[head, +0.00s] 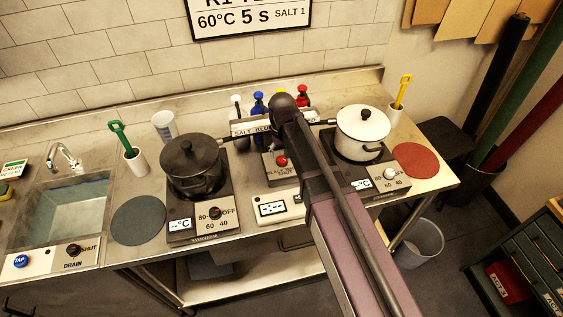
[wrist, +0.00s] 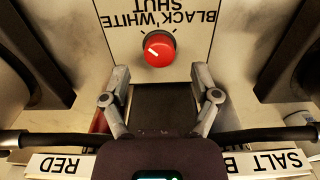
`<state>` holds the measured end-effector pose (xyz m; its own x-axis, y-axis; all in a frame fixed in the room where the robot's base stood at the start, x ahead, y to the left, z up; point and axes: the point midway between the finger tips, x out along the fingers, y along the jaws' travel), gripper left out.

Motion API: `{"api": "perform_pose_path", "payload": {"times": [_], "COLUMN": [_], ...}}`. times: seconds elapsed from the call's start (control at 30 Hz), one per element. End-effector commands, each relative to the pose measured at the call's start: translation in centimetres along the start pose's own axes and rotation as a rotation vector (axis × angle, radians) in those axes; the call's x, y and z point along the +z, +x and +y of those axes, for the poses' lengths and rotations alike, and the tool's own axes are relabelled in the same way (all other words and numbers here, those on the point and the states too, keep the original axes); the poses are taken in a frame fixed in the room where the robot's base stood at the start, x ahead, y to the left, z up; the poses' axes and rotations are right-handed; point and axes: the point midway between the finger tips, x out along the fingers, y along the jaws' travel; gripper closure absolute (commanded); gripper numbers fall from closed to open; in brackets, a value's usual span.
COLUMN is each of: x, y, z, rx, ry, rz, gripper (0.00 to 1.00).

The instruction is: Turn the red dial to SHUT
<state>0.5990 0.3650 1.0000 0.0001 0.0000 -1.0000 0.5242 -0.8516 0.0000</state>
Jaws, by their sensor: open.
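The red dial (wrist: 160,49) sits on a pale panel (wrist: 185,78) with printed BLACK, WHITE and SHUT, all upside down in the wrist view. A short white pointer mark shows on the left part of the dial's face. The exact setting is hard to tell. The dial also shows in the head view (head: 282,161), beside my arm. My gripper (wrist: 161,76) is open and empty. Its two fingers are spread on either side, with the dial ahead between them and apart from both. In the head view my arm hides the fingers.
A black pot (head: 190,162) and a white pot (head: 362,128) stand on hotplates left and right of the panel. Colored bottles (head: 259,103) stand behind it with a labeled rack (wrist: 60,163). A sink (head: 65,212) is far left.

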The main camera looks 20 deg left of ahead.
Motion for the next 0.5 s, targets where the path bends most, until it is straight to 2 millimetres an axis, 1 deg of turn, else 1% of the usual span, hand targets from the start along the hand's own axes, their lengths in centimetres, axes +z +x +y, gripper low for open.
{"api": "perform_pose_path", "payload": {"times": [0.03, 0.2, 0.5], "x": [0.0, 0.0, 0.0], "y": [0.8, 2.0, 3.0], "z": [0.0, 0.0, 0.0], "rx": [0.000, 0.000, 0.000], "ry": [0.000, 0.000, 0.000], "rz": [0.000, 0.000, 0.000], "gripper": [0.21, 0.21, 0.21]}}
